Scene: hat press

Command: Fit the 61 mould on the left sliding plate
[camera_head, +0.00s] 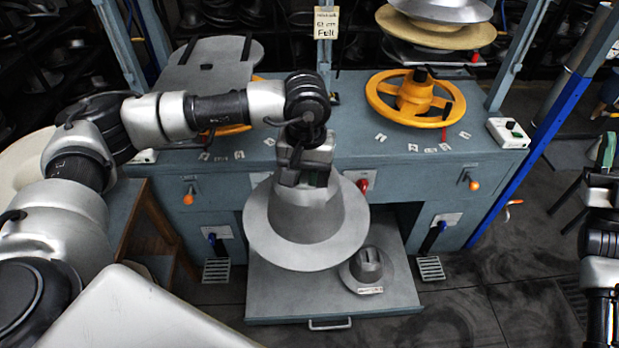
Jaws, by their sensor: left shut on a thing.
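My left gripper (305,180) is shut on the top of a large grey hat-shaped mould (306,222) with a wide round brim. The mould hangs upright over, or rests on, the grey pull-out drawer shelf (270,300); I cannot tell if they touch. No number is readable on the mould. The left sliding plate (190,75) is a grey rounded plate with two dark rails, at the back left of the blue press bench, above a yellow wheel. A hanging card (326,23) seems to read 61 cm Felt. My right gripper (600,178) is at the right edge, far from the mould; its fingers are unclear.
A smaller grey mould (367,267) with a tag sits on the shelf, right of the large one. A yellow handwheel (415,97) and stacked moulds (437,30) are on the bench's right side. Blue uprights (122,45) frame the plate. Dark floor is clear at front right.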

